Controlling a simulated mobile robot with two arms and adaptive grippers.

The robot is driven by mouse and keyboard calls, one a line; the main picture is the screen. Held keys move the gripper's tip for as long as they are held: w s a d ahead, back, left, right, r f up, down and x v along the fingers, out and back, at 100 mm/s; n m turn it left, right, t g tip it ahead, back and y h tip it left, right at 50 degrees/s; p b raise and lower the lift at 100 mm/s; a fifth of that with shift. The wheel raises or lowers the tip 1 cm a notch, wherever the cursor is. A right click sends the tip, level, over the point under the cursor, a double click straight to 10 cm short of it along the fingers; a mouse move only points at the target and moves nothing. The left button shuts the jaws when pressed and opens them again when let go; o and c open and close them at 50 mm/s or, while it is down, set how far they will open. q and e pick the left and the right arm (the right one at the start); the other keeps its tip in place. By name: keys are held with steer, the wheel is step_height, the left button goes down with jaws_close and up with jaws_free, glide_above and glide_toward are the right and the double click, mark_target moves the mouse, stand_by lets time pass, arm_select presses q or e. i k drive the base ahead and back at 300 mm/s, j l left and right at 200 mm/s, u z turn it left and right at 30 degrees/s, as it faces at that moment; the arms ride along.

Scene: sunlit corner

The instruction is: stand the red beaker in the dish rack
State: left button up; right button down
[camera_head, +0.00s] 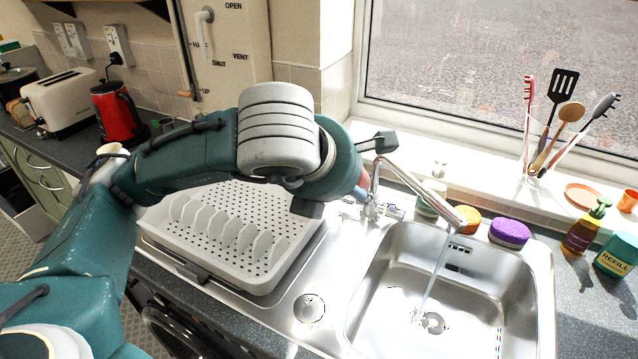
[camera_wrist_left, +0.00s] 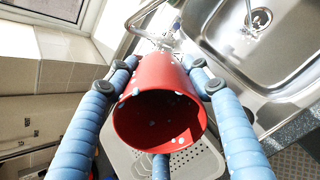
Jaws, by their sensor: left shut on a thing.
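The red beaker (camera_wrist_left: 165,85) is held between the blue fingers of my left gripper (camera_wrist_left: 160,72), which is shut on it. Its open mouth faces the wrist camera, with pale spots on its wall. In the head view my wrist hides most of it; a small reddish part (camera_head: 363,180) shows beside the left gripper (camera_head: 352,193). The pale grey dish rack (camera_head: 178,250) stands on the drainer left of the sink, with a row of upright dividers and a perforated floor. In the wrist view the rack (camera_wrist_left: 192,160) lies beyond and below the beaker. My right gripper is not in view.
The metal tap (camera_head: 425,188) runs water into the sink (camera_head: 450,330), right of the rack. A utensil jar (camera_head: 535,155) and bottles stand right. A red kettle (camera_head: 118,112) and toaster (camera_head: 62,100) stand far left.

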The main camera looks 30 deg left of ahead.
mark_target(233, 189)
steer(key=j+z, duration=0.15)
steer(key=j, duration=0.25)
steer(key=j+z, duration=0.15)
steer(key=j, duration=0.25)
steer(key=k+j+z, duration=0.15)
steer(key=j, duration=0.25)
steer(key=j+z, duration=0.15)
steer(key=j, duration=0.3)
steer(key=k+j+z, duration=0.15)
steer(key=j, duration=0.2)
steer(key=k+j+z, duration=0.15)
steer(key=j, duration=0.25)
steer(key=k+j+z, duration=0.15)
steer(key=j, duration=0.2)
steer(key=i, duration=0.05)
